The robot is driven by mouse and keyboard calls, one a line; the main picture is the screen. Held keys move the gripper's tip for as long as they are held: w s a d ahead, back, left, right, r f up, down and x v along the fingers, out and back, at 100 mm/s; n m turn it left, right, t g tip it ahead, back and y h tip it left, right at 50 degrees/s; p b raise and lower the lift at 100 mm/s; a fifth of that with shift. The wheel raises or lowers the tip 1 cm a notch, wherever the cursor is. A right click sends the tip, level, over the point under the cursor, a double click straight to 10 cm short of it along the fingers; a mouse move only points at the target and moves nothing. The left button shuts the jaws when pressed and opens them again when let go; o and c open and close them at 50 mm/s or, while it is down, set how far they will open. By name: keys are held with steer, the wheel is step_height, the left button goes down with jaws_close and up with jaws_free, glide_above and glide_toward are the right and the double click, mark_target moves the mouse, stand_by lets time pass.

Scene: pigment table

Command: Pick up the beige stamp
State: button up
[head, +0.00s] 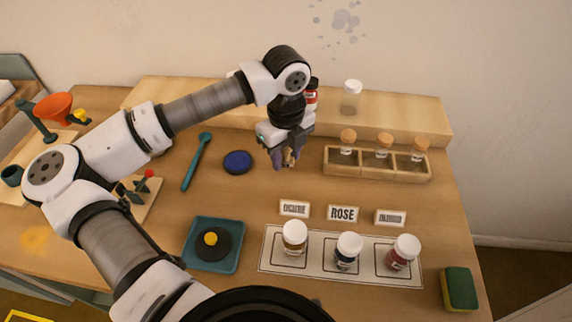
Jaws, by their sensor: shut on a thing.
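My gripper (283,163) points down over the middle of the wooden table, to the right of a round dark pad with a blue top. It is shut on a small beige thing, which fits the beige stamp (290,157). Only a little of the stamp shows between the fingers, and its lower end is hard to make out. I cannot tell whether it is clear of the table.
The blue pad (237,162) and a teal spoon-like tool (196,161) lie to the left. A wooden rack (378,174) with corked vials is to the right. Cards and several white-capped jars on a marked mat (271,262) are in front. A teal tray (192,255) is front left.

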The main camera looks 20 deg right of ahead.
step_height(320, 180, up, 16)
steer(key=b, duration=0.2)
steer(key=o, duration=0.4)
steer(key=shift+f, duration=0.1)
steer(key=shift+c, duration=1)
steer(key=w+a+f+b, duration=0.4)
steer(key=w+a+f, duration=0.2)
steer(key=a+f, duration=0.4)
steer(key=shift+w+f, duration=0.2)
steer(key=shift+f, duration=0.65)
steer(key=shift+a+f+b, duration=0.1)
steer(key=shift+f+b, duration=1.7)
steer(key=shift+f, duration=1.2)
